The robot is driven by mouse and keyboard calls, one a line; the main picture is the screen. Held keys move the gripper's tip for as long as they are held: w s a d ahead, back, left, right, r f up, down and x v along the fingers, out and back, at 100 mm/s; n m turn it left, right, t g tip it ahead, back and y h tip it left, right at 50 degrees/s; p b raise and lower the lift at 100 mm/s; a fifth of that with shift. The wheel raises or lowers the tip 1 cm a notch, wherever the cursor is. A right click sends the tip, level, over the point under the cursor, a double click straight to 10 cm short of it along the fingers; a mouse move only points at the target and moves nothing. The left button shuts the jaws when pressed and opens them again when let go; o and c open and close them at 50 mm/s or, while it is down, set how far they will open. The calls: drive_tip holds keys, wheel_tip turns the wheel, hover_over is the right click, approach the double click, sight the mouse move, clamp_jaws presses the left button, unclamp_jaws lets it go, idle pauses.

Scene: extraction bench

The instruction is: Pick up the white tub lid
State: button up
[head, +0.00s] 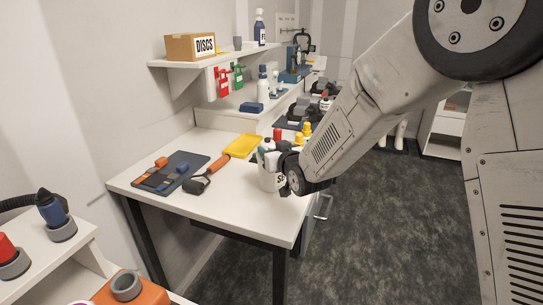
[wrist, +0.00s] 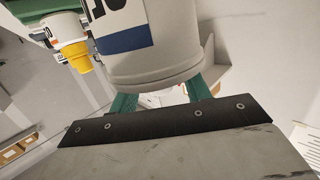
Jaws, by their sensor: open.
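A white tub (head: 267,183) with dark lettering stands near the right edge of the white table, partly hidden by my arm. In the wrist view the tub (wrist: 165,38) appears upside down, with a dark and blue label. Its white lid (wrist: 160,83) is the wider rim at its lower edge in that picture. My gripper (wrist: 163,95) is open, its two green fingers apart near the lid and partly behind its edge. I cannot tell whether they touch it. In the head view my gripper (head: 263,157) is at the top of the tub, and the lid is mostly hidden.
A yellow-capped container (wrist: 78,58) stands close beside the tub. On the table (head: 235,203) lie a dark tool mat (head: 186,158), a black-headed tool (head: 197,184) and a yellow item (head: 241,146). A shelf (head: 215,58) runs along the wall behind. The table's front middle is clear.

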drive_tip(key=shift+w+a, duration=0.1)
drive_tip(key=shift+w, duration=0.1)
drive_tip(key=c, duration=1)
drive_tip(key=shift+c, duration=0.2)
drive_tip(key=shift+r, duration=0.1)
